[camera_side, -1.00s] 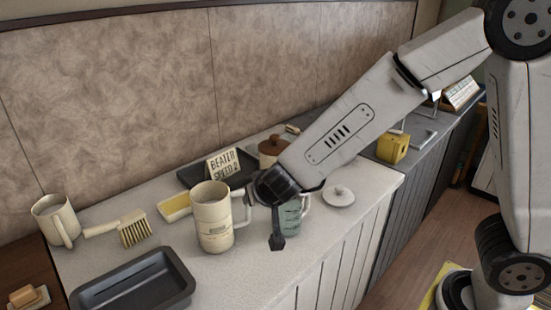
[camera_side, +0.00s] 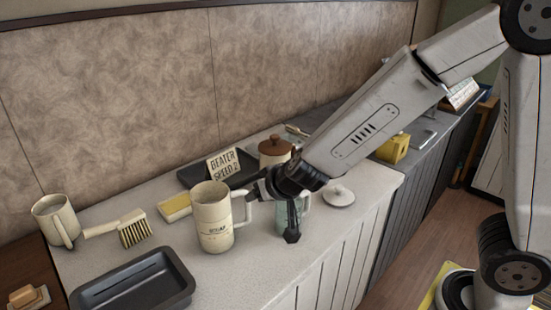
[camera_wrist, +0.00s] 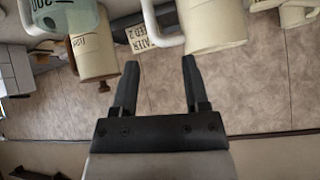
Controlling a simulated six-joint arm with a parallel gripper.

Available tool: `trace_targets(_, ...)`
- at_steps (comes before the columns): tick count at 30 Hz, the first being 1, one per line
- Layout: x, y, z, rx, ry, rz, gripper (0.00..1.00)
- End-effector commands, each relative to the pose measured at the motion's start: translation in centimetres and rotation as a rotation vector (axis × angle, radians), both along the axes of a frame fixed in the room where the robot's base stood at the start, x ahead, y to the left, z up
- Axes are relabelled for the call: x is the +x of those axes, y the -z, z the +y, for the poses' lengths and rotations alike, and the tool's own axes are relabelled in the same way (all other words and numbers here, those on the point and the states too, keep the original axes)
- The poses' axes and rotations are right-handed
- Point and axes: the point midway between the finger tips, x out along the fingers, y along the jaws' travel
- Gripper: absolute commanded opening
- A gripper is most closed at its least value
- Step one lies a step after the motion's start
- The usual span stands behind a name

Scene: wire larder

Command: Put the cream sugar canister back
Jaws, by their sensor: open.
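I cannot read either label well enough to tell which is sugar. My gripper (camera_side: 272,213) is open and empty beside the tall canister's handle. Its two fingers (camera_wrist: 160,64) are spread apart in the wrist view.
A green measuring jug (camera_side: 283,222) is partly behind my gripper. A white lid (camera_side: 338,195) lies to its right. A "BEATER SPEED 2" sign (camera_side: 223,163) stands behind.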

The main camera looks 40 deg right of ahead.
Motion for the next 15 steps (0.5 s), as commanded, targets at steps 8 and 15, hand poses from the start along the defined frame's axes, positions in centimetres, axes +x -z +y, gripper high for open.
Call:
trace_targets(8,-2.6,1.1,-1.3,0.052,-0.136,0.09,0.58)
trace_targets(15,-6.4,2.8,-3.2,0.055,-0.218,0.242,0.58)
